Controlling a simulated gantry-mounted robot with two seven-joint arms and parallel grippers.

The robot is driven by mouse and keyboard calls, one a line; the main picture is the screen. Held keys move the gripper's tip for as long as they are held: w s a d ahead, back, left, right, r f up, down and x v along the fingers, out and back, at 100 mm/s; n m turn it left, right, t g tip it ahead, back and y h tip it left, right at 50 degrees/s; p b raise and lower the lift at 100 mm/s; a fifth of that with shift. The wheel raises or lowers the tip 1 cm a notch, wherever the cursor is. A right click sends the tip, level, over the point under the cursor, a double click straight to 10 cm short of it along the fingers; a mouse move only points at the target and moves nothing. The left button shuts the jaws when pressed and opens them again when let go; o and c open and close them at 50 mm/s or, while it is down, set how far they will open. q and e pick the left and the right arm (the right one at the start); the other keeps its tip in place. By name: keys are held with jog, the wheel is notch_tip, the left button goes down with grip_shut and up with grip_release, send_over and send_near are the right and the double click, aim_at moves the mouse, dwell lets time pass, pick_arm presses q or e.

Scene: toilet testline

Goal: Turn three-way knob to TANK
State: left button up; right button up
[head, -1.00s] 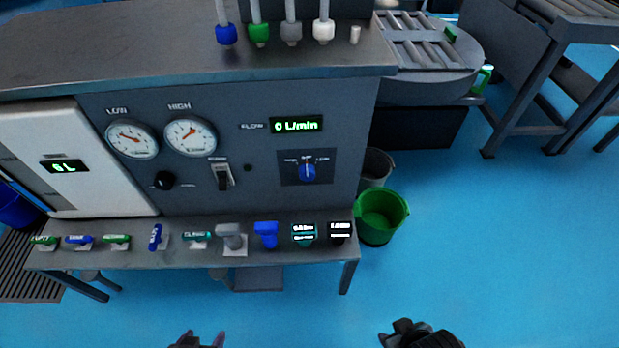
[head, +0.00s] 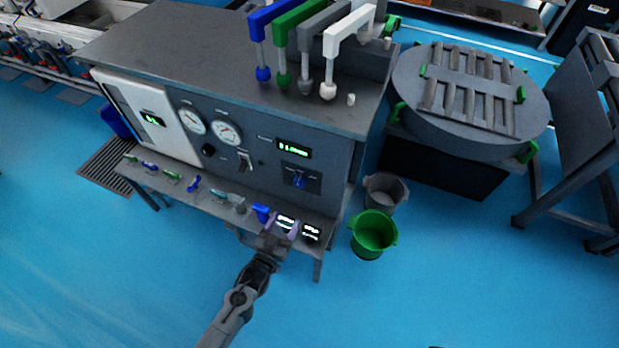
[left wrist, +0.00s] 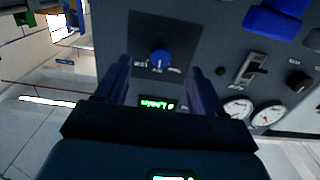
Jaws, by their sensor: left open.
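The three-way knob (head: 299,181) is blue and sits on a dark square plate at the right of the grey panel front, below the green flow display (head: 294,148). Its labels are too small to read now. In the left wrist view, where the panel appears upside down, the knob (left wrist: 160,58) lies between the two fingers in the picture. My left gripper (head: 279,233) is open and empty, in front of the panel over the right part of the lower shelf, below the knob and apart from it. My right gripper is not clearly in view.
The shelf (head: 180,196) under the panel carries several small handles and labelled blocks. A black switch (head: 245,162) and two gauges (head: 227,132) are left of the knob. A green bucket (head: 373,235) and grey bucket (head: 385,190) stand right. The front floor is clear.

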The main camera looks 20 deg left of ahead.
aim_at(298, 186)
pick_arm(q)
jog(key=w+r+b, duration=0.1)
jog(key=w, duration=0.2)
jog(key=w+r+b, duration=0.1)
jog(key=w, duration=0.3)
jog(key=w+b, duration=0.1)
jog(key=w, duration=0.2)
jog(key=shift+w+d+r, duration=0.1)
jog(key=shift+w+r, duration=0.3)
jog(key=shift+w+d+b, duration=0.1)
jog(key=shift+w+b, duration=0.2)
jog(key=shift+b, duration=0.1)
jog(key=shift+w+r, duration=0.1)
jog(key=shift+w, duration=0.3)
pick_arm(e)
jog(key=f, duration=0.1)
jog(key=a+f, duration=0.1)
jog(key=f, duration=0.1)
jog(key=shift+f, duration=0.15)
pick_arm(q)
jog(key=c, duration=1.1)
jog(key=shift+o, duration=0.2)
